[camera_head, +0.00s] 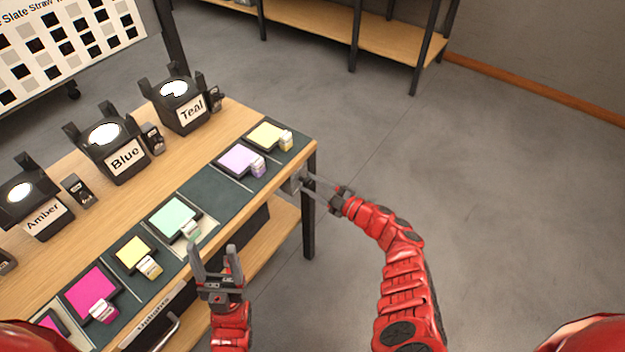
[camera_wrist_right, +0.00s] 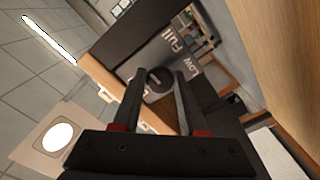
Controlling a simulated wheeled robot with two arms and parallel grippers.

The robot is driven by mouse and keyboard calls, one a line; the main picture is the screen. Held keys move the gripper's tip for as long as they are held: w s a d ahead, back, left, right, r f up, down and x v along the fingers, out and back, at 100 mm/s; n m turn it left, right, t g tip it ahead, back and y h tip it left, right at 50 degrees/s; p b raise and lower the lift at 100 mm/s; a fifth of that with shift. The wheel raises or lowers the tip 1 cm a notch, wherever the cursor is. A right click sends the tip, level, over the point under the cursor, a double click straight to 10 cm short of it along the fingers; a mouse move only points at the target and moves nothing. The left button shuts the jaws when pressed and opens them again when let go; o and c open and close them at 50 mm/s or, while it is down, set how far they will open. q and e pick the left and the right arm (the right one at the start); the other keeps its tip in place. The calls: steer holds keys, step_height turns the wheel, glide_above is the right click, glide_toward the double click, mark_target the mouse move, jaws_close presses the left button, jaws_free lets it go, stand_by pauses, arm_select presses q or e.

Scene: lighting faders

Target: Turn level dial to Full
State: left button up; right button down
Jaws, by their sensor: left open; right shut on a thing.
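The level dial (camera_wrist_right: 159,78) is a dark round knob on a grey plate with the words "Full" and "Low" in the right wrist view. Another label lies partly behind a finger. In the head view the plate (camera_head: 293,183) sits on the end of the table, below its right corner. My right gripper (camera_head: 315,185) reaches it there and is shut on the dial, with one finger on each side in the wrist view (camera_wrist_right: 160,86). The dial's exact pointing is hard to read. My left gripper (camera_head: 214,256) is open and empty near the table's front edge.
The wooden table (camera_head: 235,120) carries lamps labelled Amber (camera_head: 38,210), Blue (camera_head: 115,150) and Teal (camera_head: 182,103). Several coloured gel cards, including a mint card (camera_head: 173,217), lie along its front strip. A shelf (camera_head: 385,38) stands behind. The floor to the right is clear.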

steer(key=shift+m+p, duration=0.3)
steer(key=shift+m, duration=0.7)
steer(key=m, duration=0.2)
steer(key=shift+m+p, duration=0.3)
steer(key=m, duration=0.4)
steer(key=shift+s+f+m, duration=0.1)
steer(key=shift+m, duration=0.2)
steer(key=shift+c, duration=2.4)
jaws_free()
